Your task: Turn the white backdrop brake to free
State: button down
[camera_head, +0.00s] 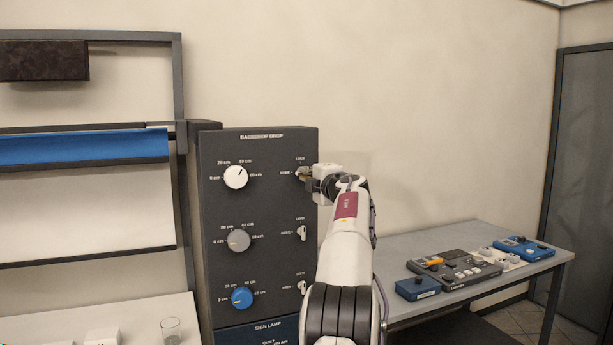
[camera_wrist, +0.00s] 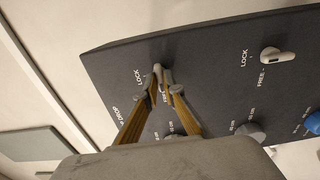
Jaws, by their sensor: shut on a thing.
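The white backdrop brake (camera_wrist: 158,71) is a small pale lever on the dark panel, in the top row beside the white knob (camera_head: 235,177). LOCK is printed above it and FREE to its left in the head view. My gripper (camera_head: 305,174) reaches it from the right. In the wrist view, the golden fingers (camera_wrist: 163,91) converge on the lever and are shut on it. The fingers and the wrist hide much of the lever, so I cannot tell its exact angle.
Below are a grey knob (camera_head: 238,240) with its lever (camera_head: 302,233), and a blue knob (camera_head: 242,298) with its lever (camera_head: 302,287). A table (camera_head: 470,284) with control boxes stands right. A glass (camera_head: 171,329) stands lower left. Free space lies right of the panel.

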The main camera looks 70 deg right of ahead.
jog(key=c, duration=2.2)
grip_release()
jog(key=shift+o, duration=0.2)
jog(key=shift+s+a, duration=0.2)
jog(key=v, duration=1.1)
jog(key=shift+s+a, duration=0.15)
